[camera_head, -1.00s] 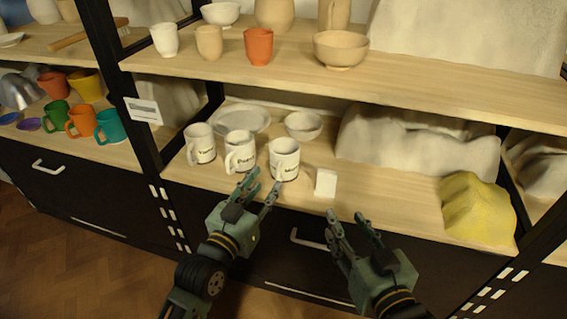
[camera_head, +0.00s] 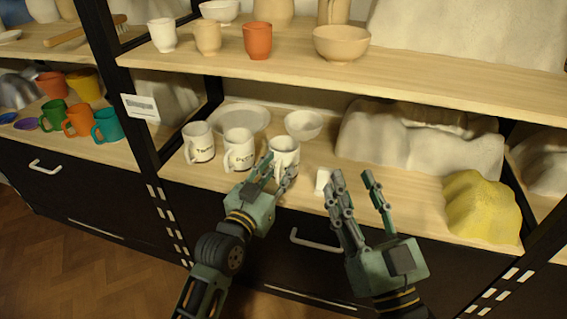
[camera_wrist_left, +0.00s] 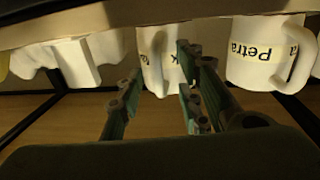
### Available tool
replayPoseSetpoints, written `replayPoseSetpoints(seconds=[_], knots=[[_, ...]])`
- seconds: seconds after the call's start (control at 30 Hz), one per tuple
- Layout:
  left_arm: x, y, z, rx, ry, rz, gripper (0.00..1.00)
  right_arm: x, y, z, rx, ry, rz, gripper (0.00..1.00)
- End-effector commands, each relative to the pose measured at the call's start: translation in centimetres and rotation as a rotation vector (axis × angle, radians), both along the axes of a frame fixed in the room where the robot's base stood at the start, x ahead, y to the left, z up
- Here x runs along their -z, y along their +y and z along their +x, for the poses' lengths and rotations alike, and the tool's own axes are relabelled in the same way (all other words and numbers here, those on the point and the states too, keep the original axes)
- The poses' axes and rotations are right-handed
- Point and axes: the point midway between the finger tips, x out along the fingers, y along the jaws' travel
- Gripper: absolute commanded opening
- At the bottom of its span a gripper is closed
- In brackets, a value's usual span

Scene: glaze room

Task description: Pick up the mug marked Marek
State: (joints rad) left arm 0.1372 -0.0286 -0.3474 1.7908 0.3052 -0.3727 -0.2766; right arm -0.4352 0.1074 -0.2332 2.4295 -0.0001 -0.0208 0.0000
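Three white mugs stand in a row on the lower shelf. The right mug (camera_head: 284,147) has its label mostly hidden by my left gripper; in the left wrist view this mug (camera_wrist_left: 153,62) shows only parts of a name, ending in "k". The middle mug (camera_head: 238,150) reads "Petra" in the wrist view (camera_wrist_left: 255,70). The left mug (camera_head: 199,142) has a label too small to read surely. My left gripper (camera_head: 281,168) is open, its fingers in front of the right mug, contact unclear. My right gripper (camera_head: 354,178) is open and empty, in front of the shelf edge.
A small white block (camera_head: 322,179) stands right of the mugs, close to both grippers. A plate (camera_head: 243,117) and a bowl (camera_head: 303,125) are behind the mugs. A yellow lump (camera_head: 481,208) lies at right. The upper shelf (camera_head: 430,75) overhangs.

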Motion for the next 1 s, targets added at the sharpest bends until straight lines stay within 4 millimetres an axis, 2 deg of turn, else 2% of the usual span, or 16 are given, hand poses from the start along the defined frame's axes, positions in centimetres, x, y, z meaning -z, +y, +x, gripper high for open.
replayPoseSetpoints(seconds=[0.1, 0.47, 1.0], knots=[[-0.01, 0.00, -0.01, 0.000, 0.000, 0.000, 0.31, 0.01, 0.00, 0.01, 0.000, 0.001, 0.000, 0.40], [0.01, 0.00, -0.04, 0.000, 0.000, 0.000, 0.00, 0.01, 0.00, 0.03, 0.000, 0.002, -0.001, 0.40], [0.14, -0.06, -0.08, 0.002, 0.003, 0.000, 0.00, 0.05, -0.01, 0.05, 0.001, 0.003, 0.000, 0.40]])
